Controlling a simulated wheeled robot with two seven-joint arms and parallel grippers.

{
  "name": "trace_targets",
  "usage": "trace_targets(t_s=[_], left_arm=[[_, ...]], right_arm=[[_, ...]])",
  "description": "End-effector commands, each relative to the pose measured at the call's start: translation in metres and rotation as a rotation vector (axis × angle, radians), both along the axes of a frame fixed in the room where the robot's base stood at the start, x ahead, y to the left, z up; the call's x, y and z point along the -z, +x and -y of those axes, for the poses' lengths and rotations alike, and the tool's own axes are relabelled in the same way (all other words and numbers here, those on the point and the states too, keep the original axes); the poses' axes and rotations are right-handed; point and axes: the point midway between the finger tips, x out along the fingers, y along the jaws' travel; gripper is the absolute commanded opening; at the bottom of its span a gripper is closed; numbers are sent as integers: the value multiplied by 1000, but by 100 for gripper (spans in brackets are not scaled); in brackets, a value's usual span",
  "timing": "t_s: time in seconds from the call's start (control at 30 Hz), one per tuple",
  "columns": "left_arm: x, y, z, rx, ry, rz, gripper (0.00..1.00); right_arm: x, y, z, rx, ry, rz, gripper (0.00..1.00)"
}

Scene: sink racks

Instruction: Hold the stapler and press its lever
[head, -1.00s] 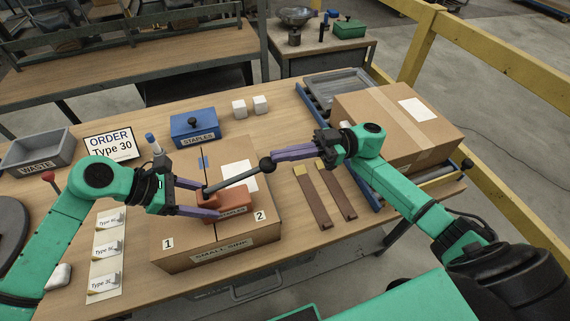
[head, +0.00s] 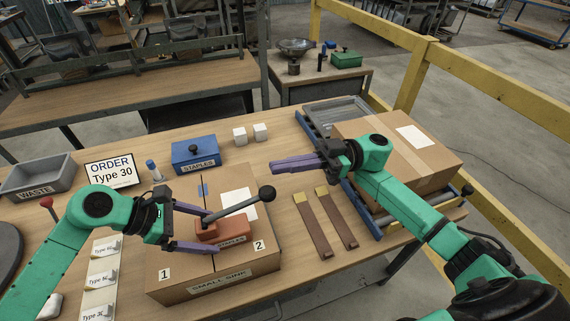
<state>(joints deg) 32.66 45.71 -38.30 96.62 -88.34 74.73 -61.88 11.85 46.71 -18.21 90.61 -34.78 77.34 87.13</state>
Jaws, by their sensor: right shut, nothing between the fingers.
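The orange-red stapler (head: 222,231) lies on the closed cardboard box labelled "SMALL SINK" (head: 185,288). Its dark lever (head: 236,207) slants up to the right and ends in a black ball knob (head: 267,193), with a gap between lever and body. Part of the far finger's contact is hidden. My right gripper (head: 273,167) is shut and empty, its fingers pointing left, beyond the knob and apart from it.
A blue "STAPLES" box (head: 194,158), two white cubes (head: 260,131), an order sign (head: 109,171) and a grey waste bin (head: 38,177) stand behind. Two brown strips (head: 312,226) lie right of the box. A large carton (head: 415,160) sits on the rollers at right.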

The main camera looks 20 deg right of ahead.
Motion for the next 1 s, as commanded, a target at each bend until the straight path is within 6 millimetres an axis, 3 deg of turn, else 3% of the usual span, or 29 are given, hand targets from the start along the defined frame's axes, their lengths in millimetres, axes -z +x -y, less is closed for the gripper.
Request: trace_targets(t_s=[0.27, 0.7, 1.0], left_arm=[[-4, 1, -4, -1, 1, 1, 100], [-79, 1, -74, -2, 2, 2, 100], [-88, 0, -82, 1, 0, -1, 100]], right_arm=[[0, 0, 0, 0, 0, 0, 0], [0, 0, 0, 0, 0, 0, 0], [0, 0, 0, 0, 0, 0, 0]])
